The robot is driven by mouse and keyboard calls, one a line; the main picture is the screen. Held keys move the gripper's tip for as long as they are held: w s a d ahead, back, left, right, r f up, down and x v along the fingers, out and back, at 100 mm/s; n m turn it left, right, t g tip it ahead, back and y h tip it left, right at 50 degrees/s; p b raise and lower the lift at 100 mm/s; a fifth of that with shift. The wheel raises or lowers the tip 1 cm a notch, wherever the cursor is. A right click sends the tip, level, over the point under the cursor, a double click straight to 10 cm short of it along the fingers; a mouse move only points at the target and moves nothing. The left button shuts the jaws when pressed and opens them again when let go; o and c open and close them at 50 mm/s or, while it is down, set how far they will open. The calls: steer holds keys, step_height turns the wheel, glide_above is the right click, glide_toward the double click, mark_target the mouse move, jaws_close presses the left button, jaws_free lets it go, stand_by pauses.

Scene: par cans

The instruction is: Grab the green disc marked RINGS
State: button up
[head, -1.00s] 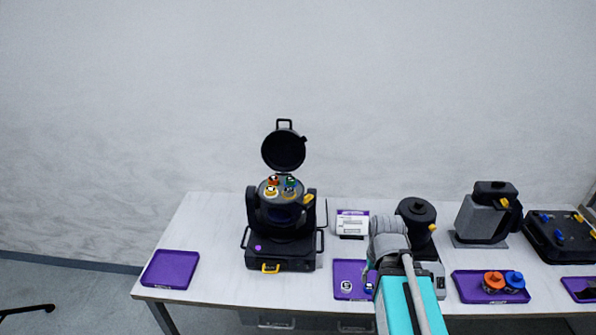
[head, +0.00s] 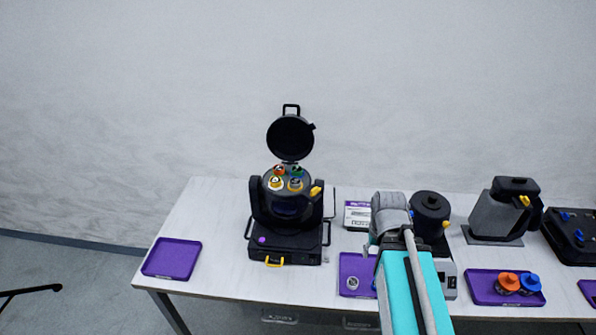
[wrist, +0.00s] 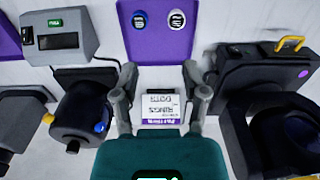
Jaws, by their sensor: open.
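A green disc (head: 297,170) sits among several coloured discs on top of the black lamp head (head: 288,207), below its raised round lid; its marking is too small to read. My gripper (wrist: 159,74) is open and empty, with its fingers apart. In the head view my gripper (head: 389,215) is to the right of the lamp head and apart from it. The wrist view shows a small card (wrist: 163,109) with printed words, RINGS among them, between and beyond the fingers. The green disc is not visible in the wrist view.
A purple tray (head: 350,262) with discs lies right of the lamp, partly hidden by my arm. An empty purple tray (head: 172,259) is at the left. A dark canister (head: 430,212) and grey jug-like fixture (head: 497,215) stand right of my arm.

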steer(key=shift+o, duration=1)
steer(key=w+a+r+n+y, duration=0.3)
steer(key=w+n, duration=0.3)
steer(key=w, duration=0.2)
steer(key=w+a+r+n+y+p, duration=0.1)
steer(key=w+a+r+n+y, duration=0.3)
steer(key=w, duration=0.5)
steer(key=w+a+r+n+y+p, duration=0.1)
steer(key=w+a+r+n+y, duration=0.2)
steer(key=w+r+n+y, duration=0.3)
steer(key=shift+w+a+r+n+y, duration=0.2)
steer(key=shift+w+n+y, duration=0.1)
steer(key=shift+w+n, duration=0.8)
steer(key=shift+w, duration=0.15)
steer(key=b, duration=0.3)
glide_toward(298, 169)
steer(key=x, duration=0.3)
steer(key=shift+x, duration=0.8)
steer(key=shift+w+r, duration=0.1)
